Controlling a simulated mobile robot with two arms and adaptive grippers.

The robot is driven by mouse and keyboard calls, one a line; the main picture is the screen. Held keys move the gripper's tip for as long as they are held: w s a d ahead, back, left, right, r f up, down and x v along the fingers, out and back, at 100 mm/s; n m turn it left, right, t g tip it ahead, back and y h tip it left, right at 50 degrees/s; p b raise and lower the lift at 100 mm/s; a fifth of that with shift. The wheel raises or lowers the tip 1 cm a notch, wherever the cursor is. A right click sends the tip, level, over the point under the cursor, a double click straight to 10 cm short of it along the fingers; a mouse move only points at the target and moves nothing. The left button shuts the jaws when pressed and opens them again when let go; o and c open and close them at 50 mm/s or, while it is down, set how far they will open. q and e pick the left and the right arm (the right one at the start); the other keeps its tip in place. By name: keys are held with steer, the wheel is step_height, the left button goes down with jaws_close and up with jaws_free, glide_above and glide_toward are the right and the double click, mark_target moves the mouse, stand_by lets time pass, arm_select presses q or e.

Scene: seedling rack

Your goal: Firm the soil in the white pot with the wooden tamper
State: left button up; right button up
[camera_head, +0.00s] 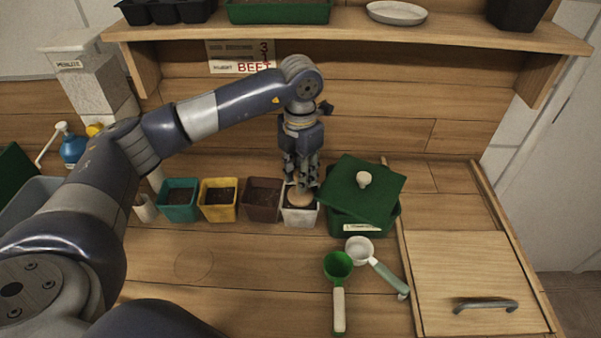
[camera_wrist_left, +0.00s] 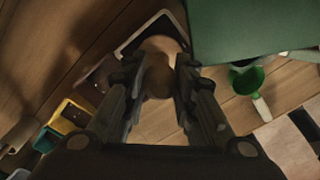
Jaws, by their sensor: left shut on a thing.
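The white pot (camera_head: 299,216) stands at the right end of a row of pots, beside the green box. My left gripper (camera_head: 301,182) points down over it and is shut on the wooden tamper (camera_head: 300,197). The tamper's round wooden disc is at the pot's mouth and hides most of the soil. I cannot tell whether it presses on the soil. In the left wrist view the tamper (camera_wrist_left: 158,75) sits between the fingers, with the white pot's rim (camera_wrist_left: 132,42) around its far end. My right gripper is not in view.
Teal (camera_head: 178,213), yellow (camera_head: 218,212) and brown (camera_head: 261,212) pots stand left of the white pot. A green box (camera_head: 362,228) with a tilted green lid (camera_head: 345,190) is close on the right. A green scoop (camera_head: 338,268) and a white scoop (camera_head: 360,249) lie in front.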

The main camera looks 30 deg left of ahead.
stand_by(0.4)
arm_select(q)
steer(key=shift+f+b, duration=0.5)
steer(key=shift+f, duration=0.15)
stand_by(0.7)
steer(key=shift+r, duration=0.1)
steer(key=shift+r+p, duration=0.6)
steer(key=shift+r, duration=0.2)
steer(key=shift+r+p, duration=2.2)
steer(key=shift+r, duration=1.7)
